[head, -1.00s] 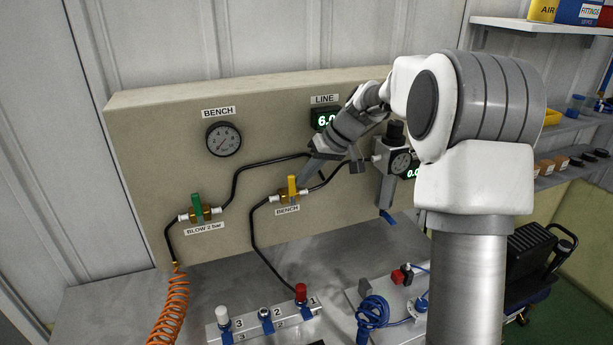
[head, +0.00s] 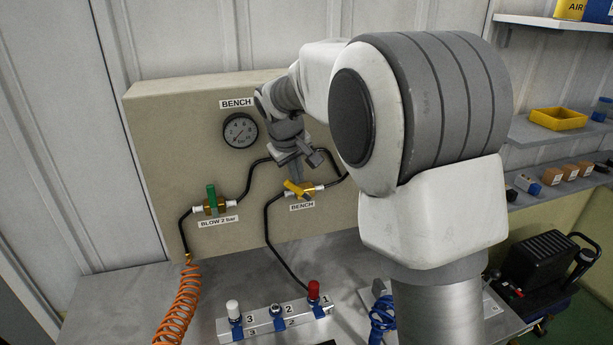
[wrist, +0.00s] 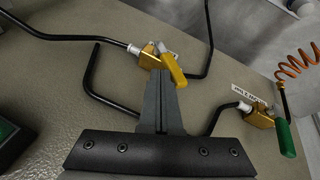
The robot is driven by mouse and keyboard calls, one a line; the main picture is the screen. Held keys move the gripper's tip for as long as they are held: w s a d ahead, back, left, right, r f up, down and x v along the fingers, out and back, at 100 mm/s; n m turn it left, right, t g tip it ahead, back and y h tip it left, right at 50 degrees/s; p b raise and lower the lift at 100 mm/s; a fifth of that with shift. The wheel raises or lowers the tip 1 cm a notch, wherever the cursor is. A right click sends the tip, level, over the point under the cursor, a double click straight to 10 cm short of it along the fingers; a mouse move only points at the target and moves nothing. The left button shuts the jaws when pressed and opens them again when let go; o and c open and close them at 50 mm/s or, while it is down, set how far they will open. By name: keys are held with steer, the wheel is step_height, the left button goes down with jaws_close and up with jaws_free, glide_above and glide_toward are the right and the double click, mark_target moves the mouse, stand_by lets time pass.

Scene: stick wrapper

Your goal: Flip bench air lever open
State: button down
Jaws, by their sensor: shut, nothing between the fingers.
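The bench air valve has a yellow lever (head: 296,187) on a brass body, above the BENCH label (head: 302,207) on the beige panel. The lever is tilted, leaning to the upper left in the head view. In the wrist view the yellow lever (wrist: 173,66) lies beside the tips of my gripper (wrist: 160,75). My gripper is shut and empty, with its tips at the valve; whether they touch the lever I cannot tell. In the head view my gripper (head: 296,177) comes down from above the lever.
A green-levered BLOW valve (head: 212,199) sits to the left, with an orange coiled hose (head: 178,305) below it. Black pipes run along the panel. A gauge (head: 240,131) is above. A block with several fittings (head: 275,318) stands on the bench. My arm hides the panel's right side.

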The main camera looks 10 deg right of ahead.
mark_target(290, 187)
steer(key=a+f+h+b, duration=0.1)
steer(key=h+b, duration=0.1)
steer(key=a+h+b, duration=0.1)
steer(key=h, duration=0.1)
steer(key=a+f+n+t+h+b, duration=0.1)
steer(key=b, duration=0.1)
steer(key=shift+s+a+f+h+b, duration=0.15)
steer(key=shift+s+f+h+b, duration=0.15)
steer(key=shift+h, duration=0.1)
steer(key=shift+w+d+f+b, duration=0.1)
steer(key=shift+d+f+b, duration=0.3)
steer(key=shift+d, duration=0.25)
steer(key=shift+r, duration=0.15)
